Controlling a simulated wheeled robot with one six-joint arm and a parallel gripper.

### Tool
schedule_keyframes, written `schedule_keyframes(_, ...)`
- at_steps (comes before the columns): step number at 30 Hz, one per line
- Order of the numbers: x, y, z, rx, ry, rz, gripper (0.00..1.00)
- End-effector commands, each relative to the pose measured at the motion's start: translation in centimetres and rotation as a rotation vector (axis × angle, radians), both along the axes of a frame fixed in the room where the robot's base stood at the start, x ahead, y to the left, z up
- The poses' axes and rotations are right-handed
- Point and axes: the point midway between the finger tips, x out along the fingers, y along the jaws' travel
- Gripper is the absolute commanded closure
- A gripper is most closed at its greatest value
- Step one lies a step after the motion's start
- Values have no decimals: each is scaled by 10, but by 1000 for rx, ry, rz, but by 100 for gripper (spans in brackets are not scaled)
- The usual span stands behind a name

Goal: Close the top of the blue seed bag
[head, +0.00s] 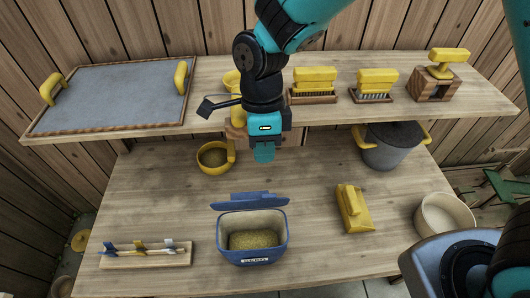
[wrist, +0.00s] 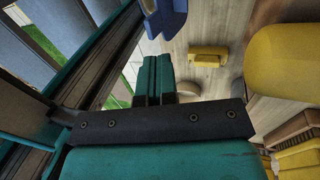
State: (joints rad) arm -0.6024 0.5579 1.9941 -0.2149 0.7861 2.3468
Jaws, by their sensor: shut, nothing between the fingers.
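The blue seed bag (head: 278,254) stands upright on the lower worktop, front centre in the head view. Its top is open, and tan seed (head: 253,239) shows inside. Its blue top flap (head: 249,201) stands away from the opening at the back edge. My gripper (head: 264,155) hangs above the worktop behind the bag, apart from the flap. Its teal fingers are shut together and empty, as the wrist view (wrist: 154,75) also shows. A blue piece, probably the bag, shows at the top of the wrist view (wrist: 165,16).
A yellow cup (head: 214,157) and grey pot (head: 390,150) stand farther back. The upper shelf (head: 225,115) holds a tray (head: 118,97) and brushes (head: 314,84).

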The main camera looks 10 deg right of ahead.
Motion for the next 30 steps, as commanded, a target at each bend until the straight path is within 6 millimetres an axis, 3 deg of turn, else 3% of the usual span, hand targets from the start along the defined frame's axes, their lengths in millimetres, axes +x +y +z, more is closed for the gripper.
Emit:
schedule_keyframes(6,-12,-1,-40,-4,5,1,100)
schedule_keyframes(13,-19,0,-69,-1,1,1,100)
schedule_keyframes(30,-20,2,-76,0,-9,6,100)
